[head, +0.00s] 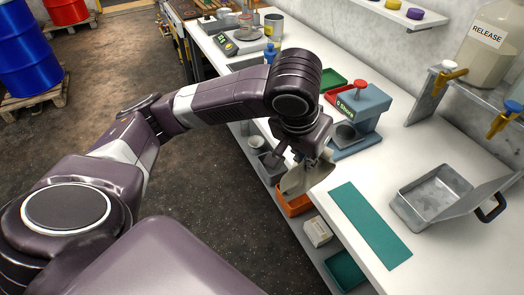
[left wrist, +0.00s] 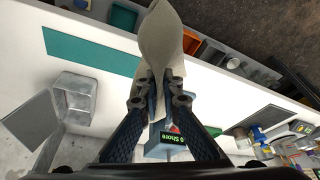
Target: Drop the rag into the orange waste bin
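My left gripper (head: 299,158) is shut on a beige rag (head: 308,178), which hangs limp below the fingers near the front edge of the white bench. In the left wrist view, the rag (left wrist: 160,40) is pinched between the two fingertips (left wrist: 160,86) and spreads out beyond them. The orange bin (head: 296,207) is on the lower level beneath the bench edge, partly hidden behind the rag. It also shows beside the rag in the left wrist view (left wrist: 191,42). The height of the rag above the bin is hard to tell. My right gripper is not in view.
A grey-blue durometer stand (head: 368,108) is on the bench just beyond the gripper. A teal mat (head: 370,222) and an open metal box (head: 432,197) lie to the right. A white box (head: 317,232) and a green bin (head: 345,270) share the lower shelf.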

